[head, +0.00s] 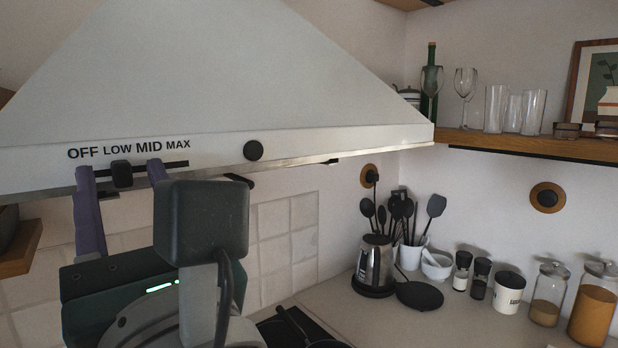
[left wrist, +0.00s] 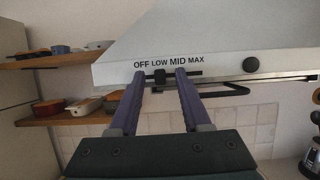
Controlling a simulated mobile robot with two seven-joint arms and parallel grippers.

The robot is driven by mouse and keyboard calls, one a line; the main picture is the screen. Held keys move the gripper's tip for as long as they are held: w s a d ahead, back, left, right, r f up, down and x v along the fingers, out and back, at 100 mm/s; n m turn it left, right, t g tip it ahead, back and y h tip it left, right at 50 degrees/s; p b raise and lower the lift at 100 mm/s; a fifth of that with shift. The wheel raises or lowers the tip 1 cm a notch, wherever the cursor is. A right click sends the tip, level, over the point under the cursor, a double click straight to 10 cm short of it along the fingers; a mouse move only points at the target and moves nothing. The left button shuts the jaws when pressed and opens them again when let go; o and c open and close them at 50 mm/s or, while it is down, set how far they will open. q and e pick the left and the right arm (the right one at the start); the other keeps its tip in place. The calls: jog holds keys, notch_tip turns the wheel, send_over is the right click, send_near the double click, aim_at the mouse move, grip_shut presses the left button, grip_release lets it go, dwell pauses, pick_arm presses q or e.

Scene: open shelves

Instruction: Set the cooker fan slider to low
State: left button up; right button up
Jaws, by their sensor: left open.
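The cooker hood (head: 265,75) has a fan slider with a black knob (head: 122,174) on a dark horizontal slot (head: 176,165). The labels OFF, LOW, MID and MAX run above it. The knob is below LOW, and it lines up with LOW in the left wrist view (left wrist: 160,76) too. My left gripper (head: 120,170) is open. Its two purple fingers stand on either side of the knob, with a gap showing on each side. In the left wrist view the gripper (left wrist: 160,75) spans the knob. My right gripper is not in view.
A round black knob (head: 253,150) is on the hood to the right. A dark bar (left wrist: 222,91) is under the hood's edge. A kettle (head: 375,264), utensils and jars stand on the counter (head: 440,325). Wooden shelves (left wrist: 58,118) with dishes are at the left.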

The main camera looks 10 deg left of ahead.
pick_arm(q)
jog(key=b+v, duration=0.3)
jog(key=v, duration=0.7)
